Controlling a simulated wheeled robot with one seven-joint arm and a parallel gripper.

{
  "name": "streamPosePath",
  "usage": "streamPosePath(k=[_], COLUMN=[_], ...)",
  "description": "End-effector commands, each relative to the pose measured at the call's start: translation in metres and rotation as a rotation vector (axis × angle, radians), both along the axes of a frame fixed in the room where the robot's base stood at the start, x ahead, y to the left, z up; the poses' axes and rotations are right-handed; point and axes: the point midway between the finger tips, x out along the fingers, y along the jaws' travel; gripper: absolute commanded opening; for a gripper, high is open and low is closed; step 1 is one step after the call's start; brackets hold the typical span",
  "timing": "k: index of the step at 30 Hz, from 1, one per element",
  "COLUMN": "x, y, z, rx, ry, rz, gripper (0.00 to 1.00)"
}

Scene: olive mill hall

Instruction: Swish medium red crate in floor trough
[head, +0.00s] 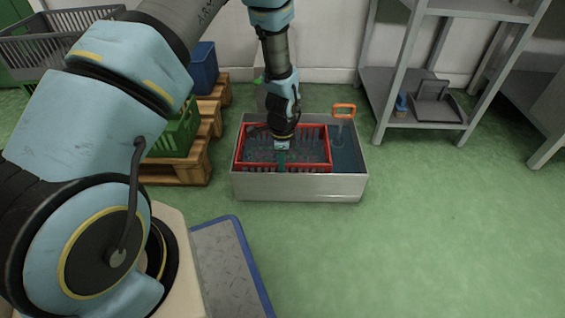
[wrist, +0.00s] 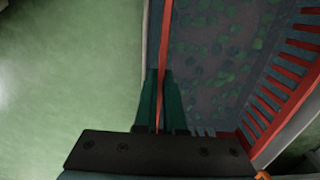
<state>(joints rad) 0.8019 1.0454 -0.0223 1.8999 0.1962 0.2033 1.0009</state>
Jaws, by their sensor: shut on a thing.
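The red crate (head: 318,146) sits inside the grey floor trough (head: 300,188), in its left and middle part. In the wrist view the crate's slatted red wall (wrist: 290,88) shows at right, and its near rim (wrist: 165,45) runs between my fingers. My gripper (head: 282,163) points down at the crate's front rim; in the wrist view my gripper (wrist: 160,105) has its green fingers shut on that rim. Dark liquid with green bits shows through the crate. How deep the crate sits is hard to tell.
An orange-handled tool (head: 344,110) stands in the trough's right end. A pallet (head: 185,170) with a green crate (head: 177,135) and a blue crate (head: 203,68) is at left. A metal shelf (head: 420,120) stands at right. Green floor in front is clear beside a blue-edged mat (head: 228,265).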

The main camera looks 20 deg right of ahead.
Motion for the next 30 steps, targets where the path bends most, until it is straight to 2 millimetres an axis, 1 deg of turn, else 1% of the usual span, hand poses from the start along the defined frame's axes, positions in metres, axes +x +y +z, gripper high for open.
streamPosePath(k=[6,12,17,25,30], x=[-0.007,-0.01,-0.008,0.001,0.002], y=[-0.016,-0.024,-0.019,0.0,0.002], z=[0.002,0.001,0.002,0.003,0.001], rx=[-0.003,-0.002,-0.002,-0.001,-0.002], ry=[-0.002,-0.001,-0.001,-0.001,-0.001], rz=[-0.003,-0.002,0.001,0.001,-0.001], gripper=[0.0,0.0,0.0,0.0,0.0])
